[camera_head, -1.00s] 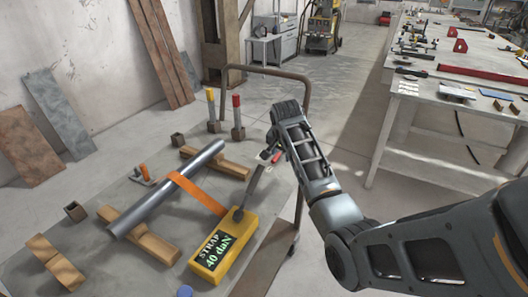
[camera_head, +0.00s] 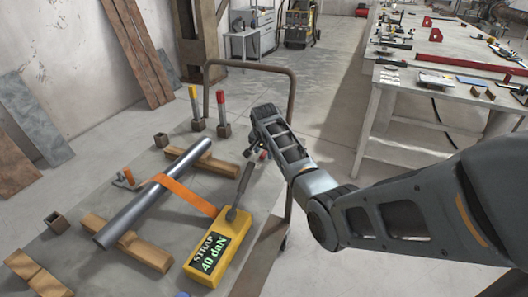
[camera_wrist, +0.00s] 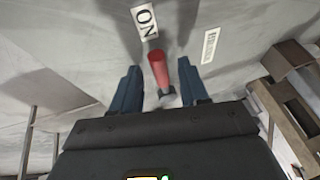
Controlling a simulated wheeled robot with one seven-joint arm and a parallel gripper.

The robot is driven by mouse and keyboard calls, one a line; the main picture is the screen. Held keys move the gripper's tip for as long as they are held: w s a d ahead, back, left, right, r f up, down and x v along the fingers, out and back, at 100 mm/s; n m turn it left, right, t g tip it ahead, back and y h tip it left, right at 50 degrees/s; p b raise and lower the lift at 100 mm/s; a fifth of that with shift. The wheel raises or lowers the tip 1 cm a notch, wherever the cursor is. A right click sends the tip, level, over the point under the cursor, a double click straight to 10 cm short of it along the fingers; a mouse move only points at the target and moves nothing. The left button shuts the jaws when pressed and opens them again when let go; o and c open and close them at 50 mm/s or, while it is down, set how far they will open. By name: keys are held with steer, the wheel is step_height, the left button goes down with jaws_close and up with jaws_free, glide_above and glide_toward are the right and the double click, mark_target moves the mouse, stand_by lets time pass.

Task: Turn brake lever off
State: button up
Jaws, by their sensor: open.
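The brake lever's red handle (camera_wrist: 159,70) stands up between my gripper's two blue fingers in the wrist view, with a dark base below it. A white label reading "ON" (camera_wrist: 145,21) lies beside it; a second white label (camera_wrist: 210,45) on the right is too small to read. My gripper (camera_wrist: 161,88) is open, one finger on each side of the handle, with gaps showing.
A yellow strap box (camera_head: 218,245) reading "40 daN", with a grey lever (camera_head: 240,190), stands near my gripper. A steel tube (camera_head: 150,200) lies on wooden blocks under an orange strap (camera_head: 185,195). A metal frame rail (camera_head: 291,110) rises behind. Red-topped (camera_head: 222,108) and yellow-topped (camera_head: 195,106) posts stand at the back.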

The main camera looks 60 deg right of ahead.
jaws_close()
stand_by(0.5)
